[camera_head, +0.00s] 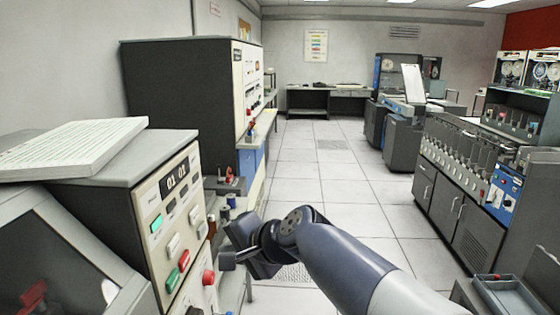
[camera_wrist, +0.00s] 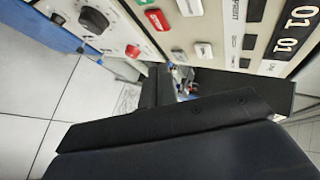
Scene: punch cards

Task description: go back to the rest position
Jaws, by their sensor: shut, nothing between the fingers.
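My arm reaches in from the lower right in the head view, and my gripper (camera_head: 229,259) is at its end, beside the front panel of the near left machine (camera_head: 165,205). My gripper (camera_wrist: 158,85) also shows in the wrist view, with its fingers together and nothing seen between them. The panel has a "01 01" display (camera_head: 177,182), a green button (camera_head: 156,222), white buttons and red buttons. A round red button (camera_head: 208,277) is close to the left of my gripper. In the wrist view the panel (camera_wrist: 225,30) runs along the top.
A long sorter-like machine (camera_head: 470,190) lines the right side. The tiled floor (camera_head: 325,185) between them is clear.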

